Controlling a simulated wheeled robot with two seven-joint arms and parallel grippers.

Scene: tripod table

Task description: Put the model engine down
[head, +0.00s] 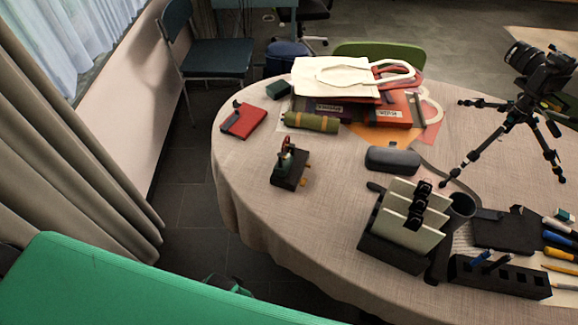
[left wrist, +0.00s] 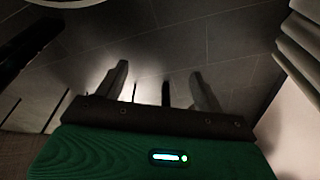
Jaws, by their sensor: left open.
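The model engine (head: 288,165), a small dark green machine with a reddish-brown part on a dark base, stands upright on the tablecloth near the left edge of the round table (head: 332,205). No gripper touches it. My left gripper (left wrist: 160,76) shows in the left wrist view with its two fingers spread apart and nothing between them. It is over dark floor tiles, away from the engine. I cannot make out its fingers in the head view. My right gripper is in neither view.
Around the engine are a red notebook (head: 243,120), an olive roll (head: 312,122), a grey case (head: 392,160) and a file rack (head: 408,222). A camera tripod (head: 515,115) stands at right. Bare cloth lies in front of the engine. Curtains (head: 75,130) hang at left.

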